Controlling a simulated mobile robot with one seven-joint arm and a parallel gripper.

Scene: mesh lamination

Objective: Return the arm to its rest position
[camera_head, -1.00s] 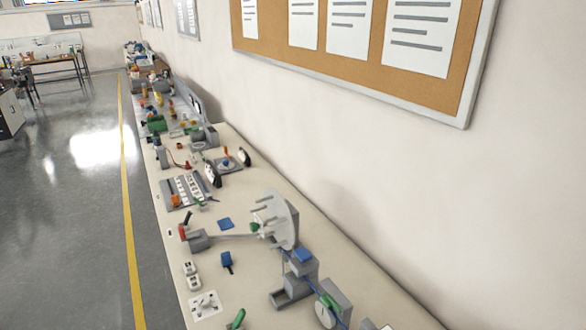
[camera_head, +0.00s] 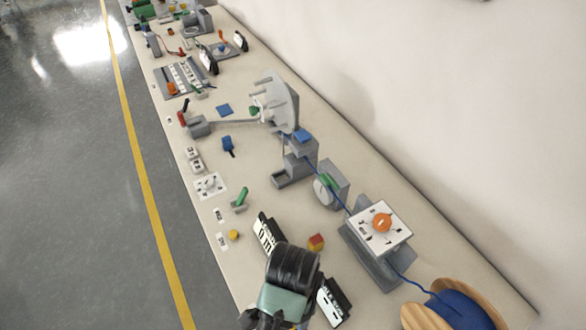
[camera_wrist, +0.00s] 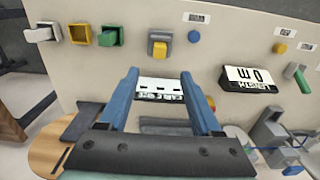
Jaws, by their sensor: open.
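In the wrist view, my gripper (camera_wrist: 159,74) shows two blue fingers standing wide apart with nothing held between them. A black-and-white display (camera_wrist: 160,88) shows behind the gap between the fingers, over the bench. In the head view, part of my arm (camera_head: 292,268) shows as a black and pale green link at the bottom centre, above the near part of the bench. It hides some of the bench top and part of a display. The fingers cannot be made out clearly in the head view.
The long bench (camera_head: 262,186) holds a counter display (camera_head: 268,233), a dial box (camera_head: 380,228), a blue cable spool (camera_head: 455,308), a grey disc with pegs (camera_head: 278,102) and a green lever (camera_head: 241,197). A wall runs along the right. Open floor with a yellow line (camera_head: 150,195) lies left.

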